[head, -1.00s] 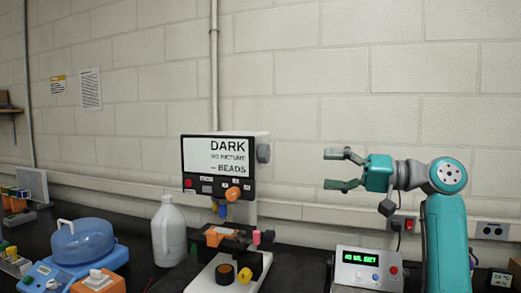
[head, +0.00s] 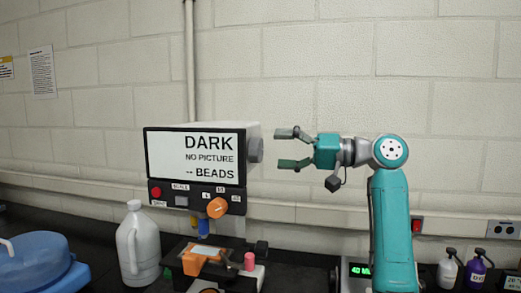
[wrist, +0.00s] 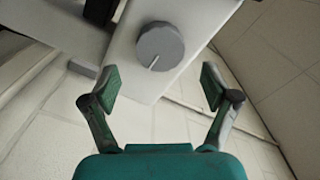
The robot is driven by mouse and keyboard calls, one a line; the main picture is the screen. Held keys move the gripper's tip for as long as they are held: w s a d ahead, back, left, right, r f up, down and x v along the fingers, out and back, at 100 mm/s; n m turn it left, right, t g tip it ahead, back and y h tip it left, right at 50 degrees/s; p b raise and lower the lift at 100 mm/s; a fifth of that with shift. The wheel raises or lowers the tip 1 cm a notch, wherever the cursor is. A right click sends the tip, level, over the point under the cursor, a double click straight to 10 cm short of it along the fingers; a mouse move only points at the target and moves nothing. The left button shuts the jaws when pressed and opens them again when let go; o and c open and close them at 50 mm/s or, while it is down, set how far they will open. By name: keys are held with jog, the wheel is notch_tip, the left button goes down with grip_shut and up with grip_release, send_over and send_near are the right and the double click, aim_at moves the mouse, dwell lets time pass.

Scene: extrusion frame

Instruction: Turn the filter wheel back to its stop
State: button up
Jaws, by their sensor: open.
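The filter wheel is most likely the grey round knob (head: 255,150) on the right side of the white instrument (head: 195,155). In the wrist view the grey knob (wrist: 160,46) faces me, with a pale line on its face pointing down and slightly left. My gripper (head: 283,148) is open and empty to the right of the knob, with a gap between them. In the wrist view my gripper (wrist: 158,82) has its fingers spread wider than the knob, which lies ahead of the fingertips. The instrument's screen reads DARK, NO PICTURE, BEADS.
An orange knob (head: 218,208) and a red button (head: 156,192) sit on the instrument's front. A stage with orange and pink parts (head: 205,262) is below. A white jug (head: 138,245) stands left. Bottles (head: 476,270) stand right.

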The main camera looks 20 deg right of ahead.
aim_at(261, 149)
jog(key=shift+x, duration=2.6)
jog(key=c, duration=1.1)
